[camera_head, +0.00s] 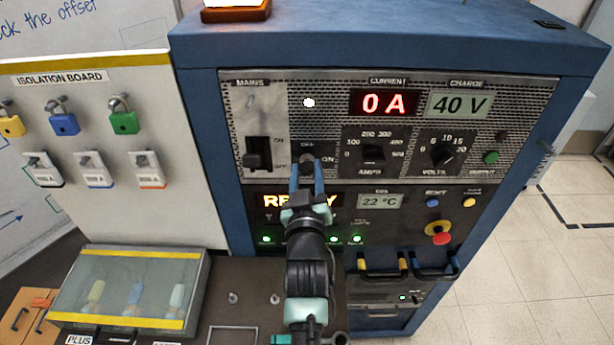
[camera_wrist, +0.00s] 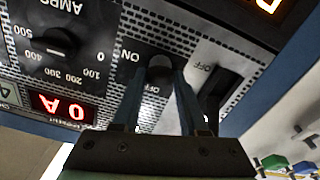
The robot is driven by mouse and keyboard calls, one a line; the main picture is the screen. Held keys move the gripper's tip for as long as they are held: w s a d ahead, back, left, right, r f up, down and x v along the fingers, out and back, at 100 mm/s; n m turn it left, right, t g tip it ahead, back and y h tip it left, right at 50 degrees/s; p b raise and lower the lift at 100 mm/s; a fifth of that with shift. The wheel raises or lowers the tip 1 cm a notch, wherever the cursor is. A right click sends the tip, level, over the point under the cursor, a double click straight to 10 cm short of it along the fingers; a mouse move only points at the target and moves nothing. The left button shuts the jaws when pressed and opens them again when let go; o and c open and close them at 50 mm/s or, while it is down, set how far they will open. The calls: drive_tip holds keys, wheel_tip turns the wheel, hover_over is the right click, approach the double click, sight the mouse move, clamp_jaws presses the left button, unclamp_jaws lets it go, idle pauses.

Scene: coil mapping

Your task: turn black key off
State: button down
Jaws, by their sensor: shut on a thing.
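The black key (camera_head: 307,158) sits in a switch on the blue cabinet's front panel, with OFF printed above it and ON to its right. My gripper (camera_head: 306,172) reaches up to it from below, its two blue fingers closed on either side of it. In the wrist view the key's dark round head (camera_wrist: 160,66) shows between the fingertips of my gripper (camera_wrist: 161,80). The fingers hide part of the key, and I cannot tell which way it points.
The mains lever (camera_head: 257,158) stands close on the left, low by its OFF mark. The amps knob (camera_head: 374,154) is to the right. Displays read 0 A (camera_head: 384,103) and 40 V (camera_head: 459,104). A clear-lidded box (camera_head: 130,285) and an isolation board (camera_head: 150,215) with padlocks are left.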

drive_tip(key=n+b, duration=0.1)
drive_tip(key=n, duration=0.2)
drive_tip(key=shift+f+n, duration=0.1)
drive_tip(key=shift+n, duration=0.3)
drive_tip(key=n, duration=0.3)
drive_tip(key=shift+a+n, duration=0.1)
drive_tip(key=shift+n, duration=0.2)
drive_tip(key=n, duration=0.3)
drive_tip(key=shift+n+p, duration=0.3)
drive_tip(key=shift+p, duration=0.1)
drive_tip(key=shift+a+f+n+p, duration=0.1)
drive_tip(key=shift+n+p, duration=0.6)
drive_tip(key=shift+n, duration=1.2)
drive_tip(key=shift+c, duration=2.2)
unclamp_jaws()
